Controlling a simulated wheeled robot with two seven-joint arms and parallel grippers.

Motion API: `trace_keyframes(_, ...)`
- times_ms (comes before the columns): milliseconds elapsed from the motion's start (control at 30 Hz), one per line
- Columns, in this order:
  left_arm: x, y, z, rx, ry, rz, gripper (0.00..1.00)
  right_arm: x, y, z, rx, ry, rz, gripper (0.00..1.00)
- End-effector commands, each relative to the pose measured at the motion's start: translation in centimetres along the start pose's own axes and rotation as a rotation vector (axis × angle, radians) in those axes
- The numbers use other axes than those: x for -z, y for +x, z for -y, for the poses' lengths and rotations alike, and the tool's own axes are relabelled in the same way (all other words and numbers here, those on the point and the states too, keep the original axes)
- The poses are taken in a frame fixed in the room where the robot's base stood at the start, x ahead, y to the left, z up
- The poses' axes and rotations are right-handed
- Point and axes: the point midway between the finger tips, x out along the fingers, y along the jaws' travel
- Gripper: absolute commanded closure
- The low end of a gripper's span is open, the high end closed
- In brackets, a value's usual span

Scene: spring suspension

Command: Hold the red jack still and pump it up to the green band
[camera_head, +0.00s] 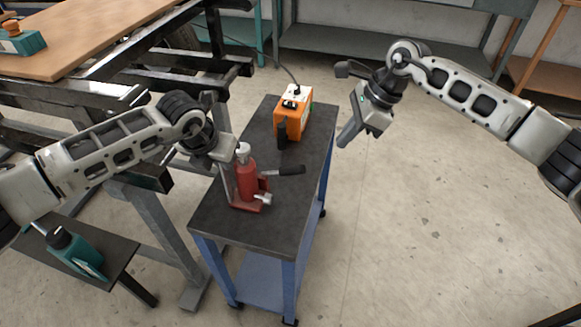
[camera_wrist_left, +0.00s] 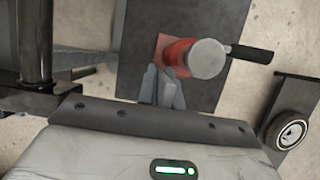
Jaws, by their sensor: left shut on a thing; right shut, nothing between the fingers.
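The red jack (camera_head: 247,183) stands upright on the dark top of the blue trolley (camera_head: 232,226). Its black-gripped lever (camera_head: 290,170) sticks out to the right, roughly level. My left gripper (camera_head: 229,180) reaches in from the left and is shut on the jack's left side. In the left wrist view the fingers (camera_wrist_left: 163,86) meet the jack (camera_wrist_left: 176,55) beneath its round grey top (camera_wrist_left: 207,58), and the lever (camera_wrist_left: 252,54) points right. My right gripper (camera_head: 349,132) is shut and empty in the air, right of the trolley and apart from the lever. I cannot make out a green band.
An orange box (camera_head: 292,117) with a cable stands at the back of the trolley top. A dark steel frame with a wooden board (camera_head: 80,40) is at the left. The floor right of the trolley is clear.

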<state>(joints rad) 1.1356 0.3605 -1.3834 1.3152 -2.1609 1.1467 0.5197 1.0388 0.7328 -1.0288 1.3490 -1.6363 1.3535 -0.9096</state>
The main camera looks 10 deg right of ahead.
Motion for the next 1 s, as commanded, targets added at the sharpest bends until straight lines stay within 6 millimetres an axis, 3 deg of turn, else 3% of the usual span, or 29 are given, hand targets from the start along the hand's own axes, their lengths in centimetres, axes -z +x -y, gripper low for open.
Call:
trace_keyframes(100,-0.1,-0.1,-0.3,-0.006,-0.004,0.001,1.0,0.0,0.0,0.0,0.0,0.0,0.0,1.0)
trace_keyframes(200,-0.1,-0.1,-0.3,-0.006,-0.003,0.001,0.68,0.0,0.0,0.0,0.0,0.0,0.0,1.0)
trace_keyframes(567,-0.1,-0.5,-0.1,-0.002,-0.001,0.002,0.67,0.0,0.0,0.0,0.0,0.0,0.0,1.0)
trace_keyframes(667,-0.1,-1.6,-0.2,-0.002,-0.001,0.002,0.67,0.0,0.0,0.0,0.0,0.0,0.0,1.0)
trace_keyframes(1000,-0.1,-8.7,-0.2,-0.004,-0.001,0.004,0.67,0.0,0.0,0.0,0.0,0.0,0.0,1.0)
